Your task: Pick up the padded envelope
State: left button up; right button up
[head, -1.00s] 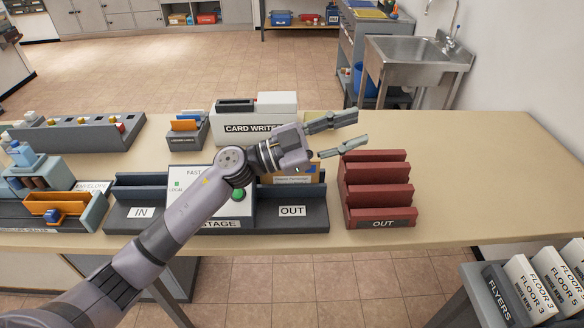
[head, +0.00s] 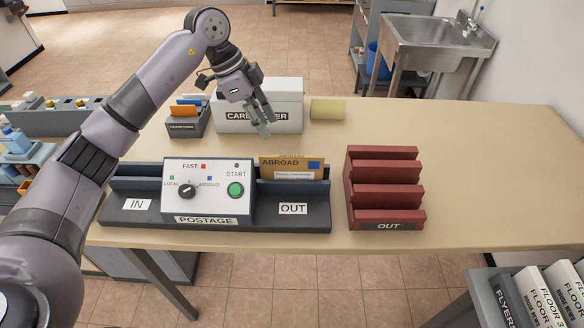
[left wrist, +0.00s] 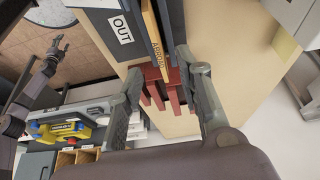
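The padded envelope, tan-orange and marked ABROAD (head: 280,163), stands upright in the OUT side of the postage machine (head: 207,221). It has a blue stamp and a white label; its lower part is hidden in the slot. In the left wrist view, the envelope (left wrist: 154,36) shows edge-on beyond my left fingers. My left gripper (head: 262,120) is above and behind the envelope, pointing down, open and empty. Its spread fingers also show in the left wrist view (left wrist: 158,75). My right gripper (left wrist: 57,46) appears small at the left of that view, seemingly open and empty, away from the table.
A dark red OUT rack (head: 384,195) stands right of the machine. The card writer (head: 290,98) and a small card holder (head: 187,121) stand behind it, near my left arm. A yellowish pad (head: 327,109) lies beside the card writer. The table's right side is clear.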

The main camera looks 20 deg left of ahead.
aim_at(288, 157)
pick_arm(q)
jog(key=p+x, duration=0.2)
jog(key=x, duration=0.4)
jog(key=d+p+x, duration=0.1)
jog(key=p+x, duration=0.1)
jog(key=x, duration=0.4)
jog(key=shift+s+d+r, duration=0.1)
jog(key=shift+s+d, duration=0.05)
jog(key=shift+d, duration=0.05)
jog(key=shift+d+f, duration=0.2)
jog(key=shift+f, duration=0.45)
jog(key=shift+c, duration=0.4)
grip_shut()
